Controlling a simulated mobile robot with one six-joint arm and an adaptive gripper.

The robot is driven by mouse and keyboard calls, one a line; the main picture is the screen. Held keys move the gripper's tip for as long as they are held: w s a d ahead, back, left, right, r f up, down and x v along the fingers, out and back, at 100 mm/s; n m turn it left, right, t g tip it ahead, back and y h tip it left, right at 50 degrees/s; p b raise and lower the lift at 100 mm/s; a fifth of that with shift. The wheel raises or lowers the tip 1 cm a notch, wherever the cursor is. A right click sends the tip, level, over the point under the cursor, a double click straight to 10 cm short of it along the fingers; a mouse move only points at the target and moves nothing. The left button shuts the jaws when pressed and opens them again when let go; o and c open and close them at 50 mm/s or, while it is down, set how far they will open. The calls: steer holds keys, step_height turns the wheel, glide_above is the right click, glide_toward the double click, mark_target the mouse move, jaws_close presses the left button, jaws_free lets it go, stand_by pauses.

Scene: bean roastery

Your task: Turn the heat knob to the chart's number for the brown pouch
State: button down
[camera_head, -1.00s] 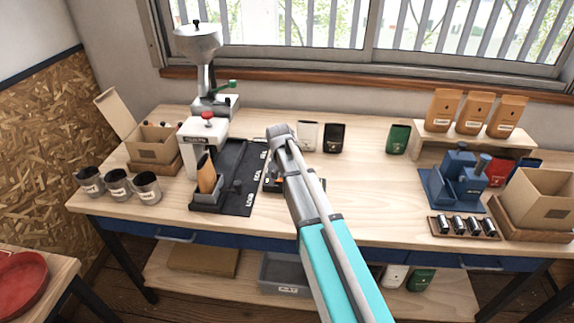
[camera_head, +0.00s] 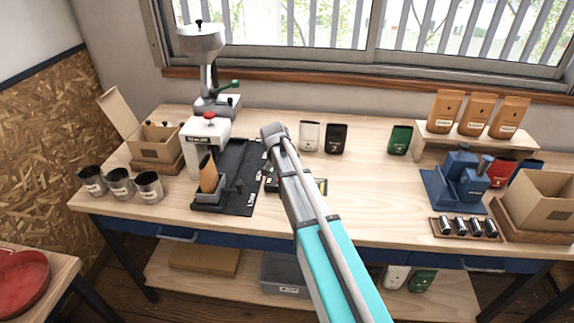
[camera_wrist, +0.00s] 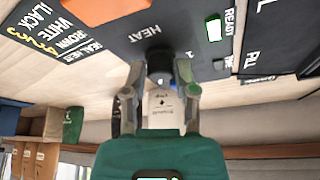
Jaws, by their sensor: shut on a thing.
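In the wrist view, the dark heat knob (camera_wrist: 159,62) sits on a dark panel (camera_wrist: 190,38) beside the word HEAT. My gripper (camera_wrist: 160,75) has its fingers on either side of the knob and is shut on it. The knob's pointer and exact setting cannot be read. The seal-heats chart (camera_wrist: 58,32) lists black, white and brown with numbers; the brown number is not clear. The brown pouch (camera_head: 208,174) stands in the sealer's grey holder in the head view. My arm hides the knob and the fingertips there.
The white sealer (camera_head: 203,140) stands behind the pouch. White (camera_head: 309,136), black (camera_head: 336,138) and green (camera_head: 399,139) pouches stand at the back. Metal cups (camera_head: 120,183) are at left, a blue fixture (camera_head: 463,182) at right. The bench's front middle is clear.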

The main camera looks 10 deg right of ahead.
steer(key=shift+c, duration=1.9)
jaws_free()
steer(key=shift+w+d+f, duration=0.1)
steer(key=shift+w+d, duration=0.05)
steer(key=shift+d, duration=0.1)
steer(key=shift+a, duration=0.1)
steer(key=shift+r, duration=0.25)
